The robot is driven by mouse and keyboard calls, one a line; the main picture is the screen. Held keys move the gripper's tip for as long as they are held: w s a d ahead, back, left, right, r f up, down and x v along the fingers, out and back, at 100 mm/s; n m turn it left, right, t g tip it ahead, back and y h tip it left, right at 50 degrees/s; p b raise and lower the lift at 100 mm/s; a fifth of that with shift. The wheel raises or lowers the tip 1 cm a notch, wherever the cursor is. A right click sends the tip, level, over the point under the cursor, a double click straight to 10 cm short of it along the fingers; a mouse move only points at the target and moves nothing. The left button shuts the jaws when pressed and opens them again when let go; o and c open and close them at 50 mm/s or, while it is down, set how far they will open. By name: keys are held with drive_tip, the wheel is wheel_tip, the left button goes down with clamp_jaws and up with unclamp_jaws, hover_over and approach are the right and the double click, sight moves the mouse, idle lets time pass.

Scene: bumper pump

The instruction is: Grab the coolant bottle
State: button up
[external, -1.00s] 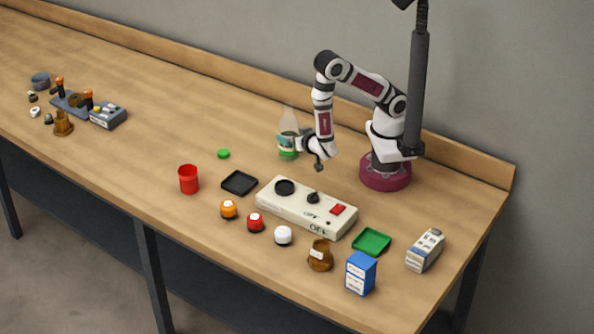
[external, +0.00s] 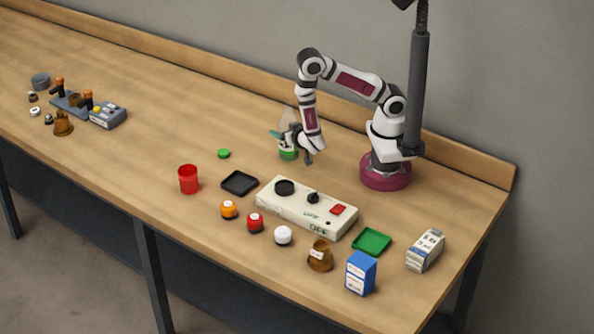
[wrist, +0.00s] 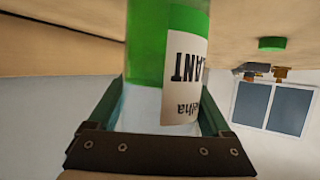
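The coolant bottle (external: 288,153) stands upright on the table left of my arm's base, clear above and green in its lower part. My gripper (external: 281,137) is at the bottle and hides part of it in the external view. In the wrist view the bottle (wrist: 160,50) fills the space between my two fingers (wrist: 162,108), its label upside down and ending in "ANT". The fingers are open around the bottle, one on each side. I cannot tell whether they touch it.
A green cap (external: 223,153) lies left of the bottle. In front are a black tray (external: 239,182), a red cup (external: 188,179) and a white control box (external: 307,208). Small capped jars, a brown jar (external: 320,256), a blue box (external: 361,273) and a green tray (external: 371,241) stand farther forward.

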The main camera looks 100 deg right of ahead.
drive_tip(key=c, duration=0.8)
drive_tip(key=shift+r, duration=0.1)
